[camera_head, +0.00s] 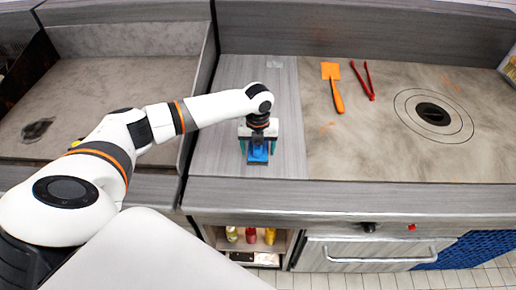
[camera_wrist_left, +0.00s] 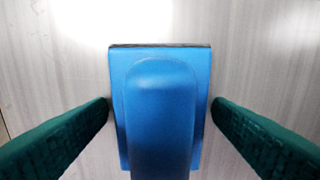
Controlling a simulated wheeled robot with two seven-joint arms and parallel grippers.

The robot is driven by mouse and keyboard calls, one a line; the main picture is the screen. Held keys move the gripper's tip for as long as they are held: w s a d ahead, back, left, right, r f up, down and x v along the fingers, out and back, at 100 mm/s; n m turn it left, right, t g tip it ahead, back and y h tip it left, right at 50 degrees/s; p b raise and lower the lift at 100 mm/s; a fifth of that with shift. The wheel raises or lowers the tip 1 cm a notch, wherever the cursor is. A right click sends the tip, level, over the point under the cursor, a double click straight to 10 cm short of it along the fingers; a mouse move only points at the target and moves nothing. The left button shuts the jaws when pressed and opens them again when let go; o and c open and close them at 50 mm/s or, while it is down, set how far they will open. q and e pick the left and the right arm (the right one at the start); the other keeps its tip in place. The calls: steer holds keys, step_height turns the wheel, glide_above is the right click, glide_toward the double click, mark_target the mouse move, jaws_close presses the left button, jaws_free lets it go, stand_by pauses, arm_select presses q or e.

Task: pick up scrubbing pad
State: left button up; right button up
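The blue scrubbing pad (camera_head: 258,154) lies on the grey wood-grained board between the sink and the griddle. In the left wrist view the scrubbing pad (camera_wrist_left: 160,110) shows a flat rectangular base with a raised rounded handle and a dark far edge. My left gripper (camera_head: 257,148) is right over it. Its two green fingers stand on either side of the pad, near its side edges, and the gripper (camera_wrist_left: 160,112) looks open. I cannot tell whether the fingertips touch the pad. My right gripper is not in view.
An orange spatula (camera_head: 335,90) and red tongs (camera_head: 364,80) lie on the griddle (camera_head: 400,145) to the right. Bottles (camera_head: 251,235) stand on a shelf below the counter edge.

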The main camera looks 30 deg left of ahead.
arm_select(q)
steer(key=c, duration=0.6)
steer(key=shift+c, duration=1)
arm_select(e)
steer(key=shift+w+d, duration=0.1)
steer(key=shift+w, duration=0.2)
